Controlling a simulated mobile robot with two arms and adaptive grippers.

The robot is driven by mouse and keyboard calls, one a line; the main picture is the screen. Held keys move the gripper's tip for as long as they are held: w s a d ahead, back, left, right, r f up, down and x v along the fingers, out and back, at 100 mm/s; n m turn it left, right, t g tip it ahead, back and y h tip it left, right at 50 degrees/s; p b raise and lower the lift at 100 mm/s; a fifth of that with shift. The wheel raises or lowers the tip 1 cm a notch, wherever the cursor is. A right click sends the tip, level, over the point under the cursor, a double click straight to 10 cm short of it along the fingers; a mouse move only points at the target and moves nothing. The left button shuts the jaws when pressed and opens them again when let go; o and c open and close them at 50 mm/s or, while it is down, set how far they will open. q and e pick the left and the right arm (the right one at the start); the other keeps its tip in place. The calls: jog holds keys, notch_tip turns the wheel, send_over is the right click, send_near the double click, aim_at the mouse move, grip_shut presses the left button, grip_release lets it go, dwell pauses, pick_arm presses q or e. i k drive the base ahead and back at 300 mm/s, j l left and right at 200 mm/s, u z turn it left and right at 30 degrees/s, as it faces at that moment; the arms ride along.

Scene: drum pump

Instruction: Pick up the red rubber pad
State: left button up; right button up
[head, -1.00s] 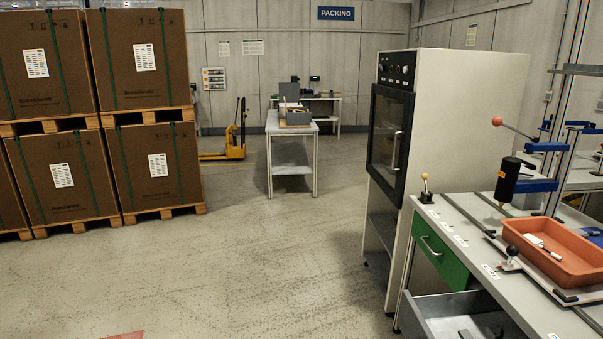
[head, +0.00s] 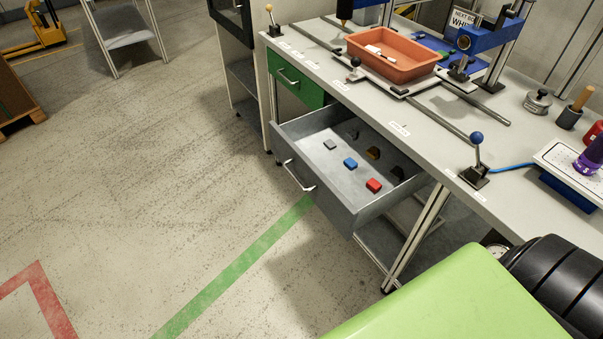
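The red rubber pad (head: 374,185) is a small red block. It lies on the floor of the open grey drawer (head: 356,218) under the workbench, toward the drawer's front right corner. A blue block (head: 350,163), a grey block (head: 329,145), a brownish-yellow piece (head: 373,152) and dark pieces lie in the same drawer, apart from the red one. Neither of my grippers shows in the head view.
The workbench (head: 430,122) carries an orange tray (head: 388,68), a blue-knobbed lever (head: 476,155) and a white-topped device (head: 575,172). A closed green drawer (head: 298,83) is beside the open one. The floor left of the drawer is clear.

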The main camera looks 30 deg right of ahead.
aim_at(374, 186)
jog(key=k+j+z, duration=0.15)
jog(key=z, duration=1.2)
